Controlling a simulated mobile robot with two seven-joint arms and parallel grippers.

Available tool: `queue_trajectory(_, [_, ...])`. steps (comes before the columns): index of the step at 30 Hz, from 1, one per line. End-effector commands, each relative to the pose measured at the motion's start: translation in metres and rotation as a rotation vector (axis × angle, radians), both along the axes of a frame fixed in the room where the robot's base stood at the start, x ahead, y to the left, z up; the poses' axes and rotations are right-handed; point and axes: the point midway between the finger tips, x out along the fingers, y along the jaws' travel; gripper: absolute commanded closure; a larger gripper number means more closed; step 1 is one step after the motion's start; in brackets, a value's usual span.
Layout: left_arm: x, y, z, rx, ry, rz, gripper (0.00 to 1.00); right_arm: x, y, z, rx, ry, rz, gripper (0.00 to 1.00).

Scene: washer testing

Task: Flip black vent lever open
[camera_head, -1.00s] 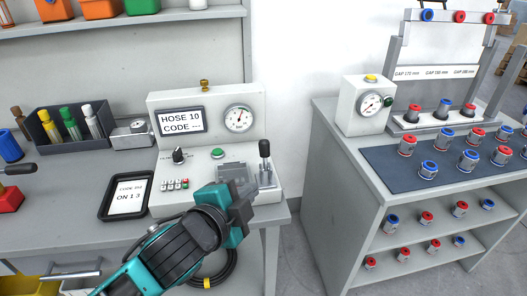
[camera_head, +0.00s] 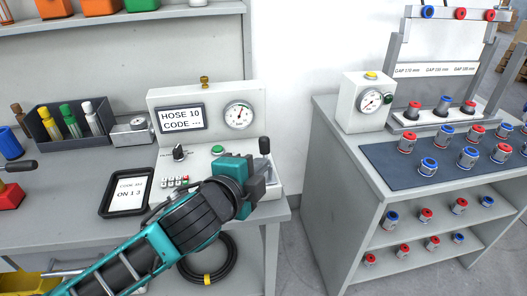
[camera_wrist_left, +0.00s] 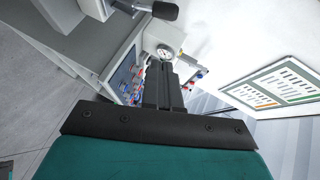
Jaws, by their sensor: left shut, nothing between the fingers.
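The black vent lever (camera_head: 264,146) stands upright at the right end of the tester panel (camera_head: 205,98) in the head view. My left gripper (camera_head: 259,178) is shut and empty, just below and in front of the lever's knob, hiding its shaft. I cannot tell whether they touch. The panel's screen (camera_head: 181,120) reads "HOSE 10 CODE ---". My right gripper is not in view.
A gauge (camera_head: 239,116), black dial (camera_head: 179,152) and green button (camera_head: 218,150) sit on the panel. A black tray with a code card (camera_head: 127,191) lies left of it. A second bench (camera_head: 350,170) with red and blue fittings stands right, across a gap.

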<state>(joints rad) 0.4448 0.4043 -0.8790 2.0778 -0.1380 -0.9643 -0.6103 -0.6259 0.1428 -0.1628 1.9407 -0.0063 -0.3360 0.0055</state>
Motion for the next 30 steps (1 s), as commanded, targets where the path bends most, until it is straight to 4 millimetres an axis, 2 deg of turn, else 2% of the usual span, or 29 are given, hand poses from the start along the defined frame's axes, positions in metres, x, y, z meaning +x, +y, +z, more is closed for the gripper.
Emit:
queue_trajectory(3, [0.02, -0.01, -0.007, -0.001, -0.002, 0.0, 1.0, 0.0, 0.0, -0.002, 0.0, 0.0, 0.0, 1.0])
queue_trajectory(11, [0.058, -0.027, -0.02, 0.0, 0.0, 0.0, 1.0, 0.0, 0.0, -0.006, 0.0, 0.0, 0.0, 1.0])
queue_trajectory(15, [0.078, -0.019, -0.028, 0.003, -0.001, 0.002, 1.0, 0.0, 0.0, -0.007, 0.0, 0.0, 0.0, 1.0])
queue_trajectory(21, [0.092, -0.013, -0.033, 0.001, -0.001, 0.0, 1.0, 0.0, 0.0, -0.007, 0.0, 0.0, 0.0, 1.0])
queue_trajectory(30, [0.094, -0.012, -0.034, -0.001, -0.001, -0.001, 1.0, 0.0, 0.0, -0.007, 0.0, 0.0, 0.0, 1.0])
